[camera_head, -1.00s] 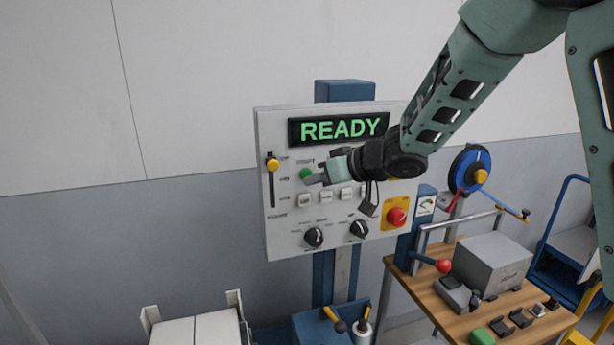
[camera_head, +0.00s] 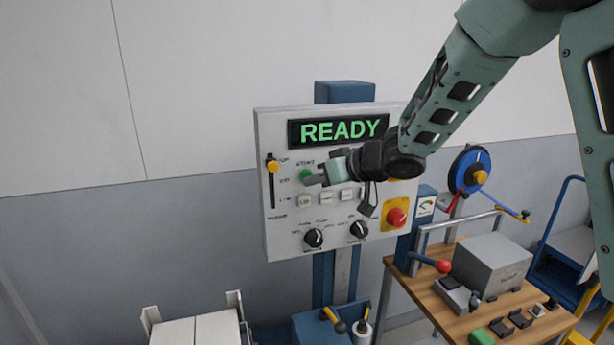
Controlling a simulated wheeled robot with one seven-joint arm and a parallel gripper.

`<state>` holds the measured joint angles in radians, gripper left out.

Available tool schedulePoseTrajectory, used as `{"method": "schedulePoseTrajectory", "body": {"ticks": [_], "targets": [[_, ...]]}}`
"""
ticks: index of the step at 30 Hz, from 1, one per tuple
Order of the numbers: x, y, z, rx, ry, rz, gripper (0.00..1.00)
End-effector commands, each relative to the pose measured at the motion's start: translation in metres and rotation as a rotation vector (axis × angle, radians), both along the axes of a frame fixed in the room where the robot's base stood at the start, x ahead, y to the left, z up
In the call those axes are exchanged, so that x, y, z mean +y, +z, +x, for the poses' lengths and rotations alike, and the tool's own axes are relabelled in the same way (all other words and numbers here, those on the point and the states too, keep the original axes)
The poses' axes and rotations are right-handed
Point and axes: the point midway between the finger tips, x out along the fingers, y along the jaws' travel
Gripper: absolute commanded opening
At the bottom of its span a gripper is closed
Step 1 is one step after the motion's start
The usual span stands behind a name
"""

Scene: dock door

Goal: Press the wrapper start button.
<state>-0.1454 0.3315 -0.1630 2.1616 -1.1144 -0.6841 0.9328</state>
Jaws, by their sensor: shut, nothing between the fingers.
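The green start button (camera_head: 306,175) is at the upper left of the white control panel (camera_head: 285,225), below the display (camera_head: 338,131) that reads READY. My gripper (camera_head: 312,181) is shut and empty, with its fingertips just beside the lower right of the green button in the picture. The fingers cover a little of the button's edge. Whether they touch the button or stay in front of it cannot be told from this view. My wrist hides the panel's right middle part.
A yellow slider (camera_head: 273,166) is left of the button; white buttons (camera_head: 326,198) and black knobs (camera_head: 314,238) are below. A red emergency stop (camera_head: 396,217) is at lower right. A wooden table (camera_head: 440,312) with a grey box (camera_head: 492,264) stands right.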

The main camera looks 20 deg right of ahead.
Motion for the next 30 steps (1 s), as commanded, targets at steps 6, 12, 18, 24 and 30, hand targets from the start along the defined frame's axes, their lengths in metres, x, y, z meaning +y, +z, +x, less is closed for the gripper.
{"method": "schedulePoseTrajectory", "body": {"ticks": [6, 12, 18, 24, 30], "targets": [[0.0, 0.0004, 0.005, 0.001, 0.0, 0.001, 0.0], [-0.0001, 0.0002, 0.0049, 0.0, 0.0, 0.0, 0.0], [-0.0001, 0.0005, 0.0061, 0.0, 0.0, 0.0, 0.0], [-0.0003, 0.0008, 0.0084, 0.0, 0.0, 0.0, 0.0], [-0.0003, 0.0004, 0.0106, 0.001, 0.0, 0.001, 0.0]]}}
